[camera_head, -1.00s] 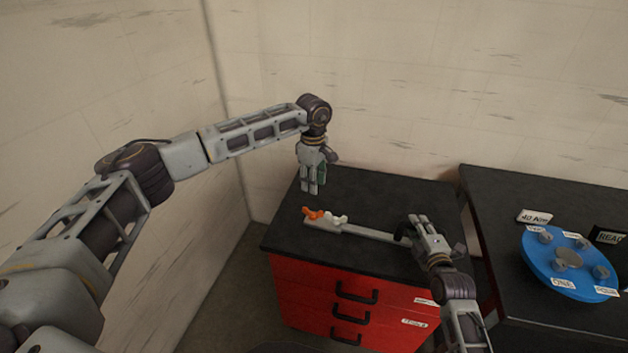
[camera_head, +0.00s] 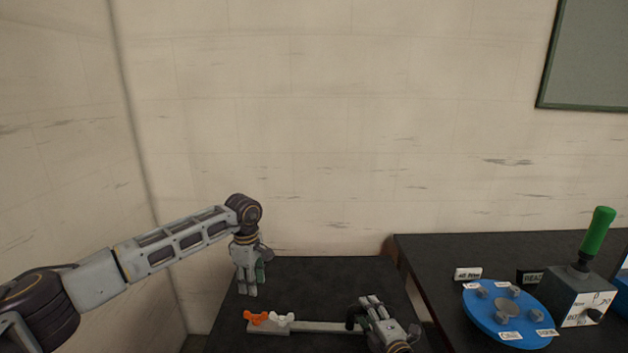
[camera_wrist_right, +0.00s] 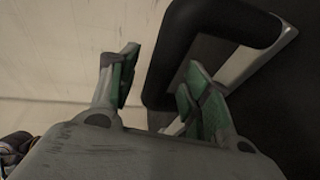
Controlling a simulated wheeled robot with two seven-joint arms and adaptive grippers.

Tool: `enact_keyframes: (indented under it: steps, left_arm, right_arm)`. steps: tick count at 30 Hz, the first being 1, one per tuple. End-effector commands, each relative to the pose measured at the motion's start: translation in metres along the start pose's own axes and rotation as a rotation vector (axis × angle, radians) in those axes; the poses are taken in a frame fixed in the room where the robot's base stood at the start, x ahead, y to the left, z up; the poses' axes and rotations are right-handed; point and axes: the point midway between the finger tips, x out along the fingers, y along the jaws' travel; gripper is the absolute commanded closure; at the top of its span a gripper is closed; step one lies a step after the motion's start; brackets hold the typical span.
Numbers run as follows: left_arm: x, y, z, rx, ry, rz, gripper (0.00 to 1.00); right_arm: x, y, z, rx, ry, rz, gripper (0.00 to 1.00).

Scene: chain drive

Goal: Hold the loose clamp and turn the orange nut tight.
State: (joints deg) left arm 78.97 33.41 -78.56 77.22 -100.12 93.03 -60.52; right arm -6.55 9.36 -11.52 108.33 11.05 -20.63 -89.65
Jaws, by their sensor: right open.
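The clamp (camera_head: 325,327) is a light grey bar lying on the black cabinet top. An orange nut (camera_head: 256,318) and a white wing-shaped piece (camera_head: 281,319) sit at its left end. A dark handle is at its right end; it shows large in the right wrist view (camera_wrist_right: 165,65). My right gripper (camera_head: 370,303) is at that end. In the right wrist view my right gripper's green-padded fingers (camera_wrist_right: 155,85) are open, with the handle between or just beyond them. My left gripper (camera_head: 246,290) points down above the cabinet, behind and left of the orange nut; its finger gap is unclear.
The black cabinet top (camera_head: 320,275) is clear behind the clamp. A second black table (camera_head: 420,250) stands to the right with a blue disc (camera_head: 480,318), small labels and a box (camera_head: 575,300) with a green-handled lever (camera_head: 597,232). Walls stand behind and at left.

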Motion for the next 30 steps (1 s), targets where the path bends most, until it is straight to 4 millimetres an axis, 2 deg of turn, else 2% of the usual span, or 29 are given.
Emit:
enact_keyframes:
  steps: [30]
  left_arm:
    - [0.000, 0.000, 0.000, 0.000, 0.000, 0.000, 0.64]
  right_arm:
    - [-0.090, -0.001, 0.000, -0.001, 0.000, -0.003, 0.52]
